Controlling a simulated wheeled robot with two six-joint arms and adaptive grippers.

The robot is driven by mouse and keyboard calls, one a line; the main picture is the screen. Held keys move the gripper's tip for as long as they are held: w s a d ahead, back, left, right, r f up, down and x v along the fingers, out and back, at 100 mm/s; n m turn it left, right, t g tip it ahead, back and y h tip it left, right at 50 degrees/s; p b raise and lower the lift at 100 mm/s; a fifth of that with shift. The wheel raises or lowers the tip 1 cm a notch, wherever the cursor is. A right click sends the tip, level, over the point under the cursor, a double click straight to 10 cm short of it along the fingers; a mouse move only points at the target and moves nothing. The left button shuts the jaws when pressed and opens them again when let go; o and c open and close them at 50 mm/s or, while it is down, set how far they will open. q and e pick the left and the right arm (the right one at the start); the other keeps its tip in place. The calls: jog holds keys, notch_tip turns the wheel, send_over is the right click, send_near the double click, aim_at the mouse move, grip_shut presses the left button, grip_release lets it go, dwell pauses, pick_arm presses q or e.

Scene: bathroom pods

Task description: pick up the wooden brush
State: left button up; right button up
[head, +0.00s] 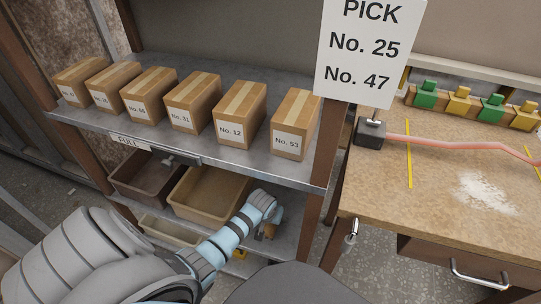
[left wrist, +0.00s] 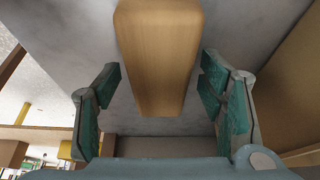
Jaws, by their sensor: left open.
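The wooden brush (left wrist: 160,50) shows in the left wrist view as a long, smooth, light-brown wooden piece on a grey surface. Its near end lies between the two green-padded fingers of my left gripper (left wrist: 162,85). The fingers are open, with a visible gap on each side of the wood. No bristles show. In the head view my left arm reaches down to the lower shelf, where my left gripper (head: 269,225) is mostly hidden behind the wrist; I cannot make out the brush clearly there. My right gripper is not in view.
A tan bin (head: 210,195) and a dark brown bin (head: 140,178) stand left of my left gripper. The upper metal shelf (head: 225,157) with several numbered boxes is above. A shelf post (head: 312,215) stands to the right, and a wooden workbench (head: 440,205) beyond it.

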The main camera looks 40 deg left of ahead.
pick_arm(q)
jog(key=c, duration=1.3)
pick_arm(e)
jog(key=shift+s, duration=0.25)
pick_arm(q)
jog(key=shift+r, duration=0.2)
jog(key=r+p, duration=0.3)
jog(key=r, duration=0.1)
jog(key=shift+s, duration=0.2)
jog(key=s+d+p, duration=0.1)
jog(key=s+d, duration=0.1)
jog(key=s, duration=0.3)
jog(key=s+d+p, duration=0.2)
jog(key=s, duration=0.4)
jog(key=s+d+p, duration=0.2)
jog(key=s, duration=0.3)
jog(key=shift+s+f, duration=0.2)
jog(key=shift+s, duration=0.05)
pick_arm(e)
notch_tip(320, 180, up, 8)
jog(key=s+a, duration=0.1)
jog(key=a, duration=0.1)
